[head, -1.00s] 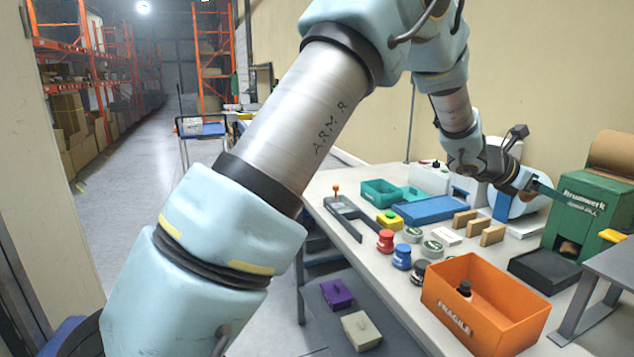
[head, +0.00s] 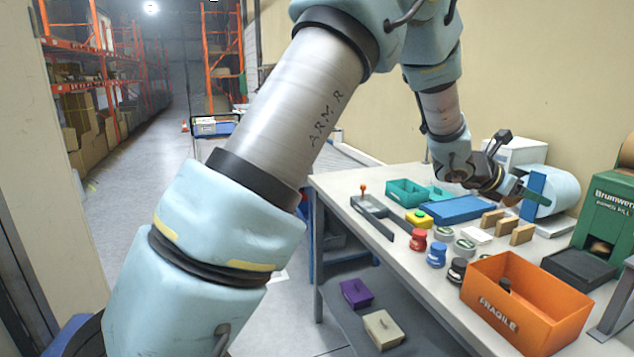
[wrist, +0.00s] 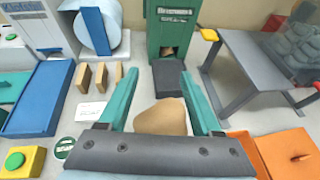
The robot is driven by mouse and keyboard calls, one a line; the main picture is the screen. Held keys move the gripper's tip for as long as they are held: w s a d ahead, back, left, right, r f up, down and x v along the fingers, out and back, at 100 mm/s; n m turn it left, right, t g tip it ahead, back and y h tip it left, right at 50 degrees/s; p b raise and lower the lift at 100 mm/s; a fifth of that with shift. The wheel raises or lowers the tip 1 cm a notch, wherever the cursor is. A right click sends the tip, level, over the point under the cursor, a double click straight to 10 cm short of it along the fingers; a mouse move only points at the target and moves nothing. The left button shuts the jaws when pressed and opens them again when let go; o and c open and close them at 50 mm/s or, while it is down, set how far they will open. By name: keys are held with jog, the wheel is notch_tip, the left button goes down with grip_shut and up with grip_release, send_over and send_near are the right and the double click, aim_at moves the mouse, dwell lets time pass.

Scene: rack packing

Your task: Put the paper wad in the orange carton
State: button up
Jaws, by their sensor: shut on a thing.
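The paper wad (wrist: 162,117) is a tan, crumpled lump between the teal fingers of my gripper (wrist: 160,88) in the wrist view. My gripper is shut on it and holds it above the table. In the head view my gripper (head: 517,193) is over the back of the table, near the blue roll stand, and the wad cannot be made out. The orange carton (head: 530,318), marked FRAGILE, stands open at the table's front right. Part of the carton (wrist: 283,152) shows at the wrist view's lower right.
A green machine (head: 608,208) with a black tray (head: 580,270) stands behind the carton. A grey stand (wrist: 262,62) is to its right. Tan blocks (head: 522,234), several jars (head: 437,254) and a blue tray (head: 460,209) lie left of the carton.

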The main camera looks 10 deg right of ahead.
jog(key=w+a+f+n+t+y, duration=0.4)
jog(key=w+a, duration=0.3)
jog(key=a, duration=1.3)
jog(key=w+a+f+n+t+y, duration=0.4)
jog(key=w+a+n, duration=0.3)
jog(key=a, duration=1.4)
jog(key=w+a+f+n+t+y, duration=0.4)
jog(key=w+a, duration=0.5)
jog(key=a, duration=1.1)
jog(key=shift+a+f+n+y, duration=0.2)
jog(key=shift+f+n+y, duration=0.55)
jog(key=shift+n, duration=0.25)
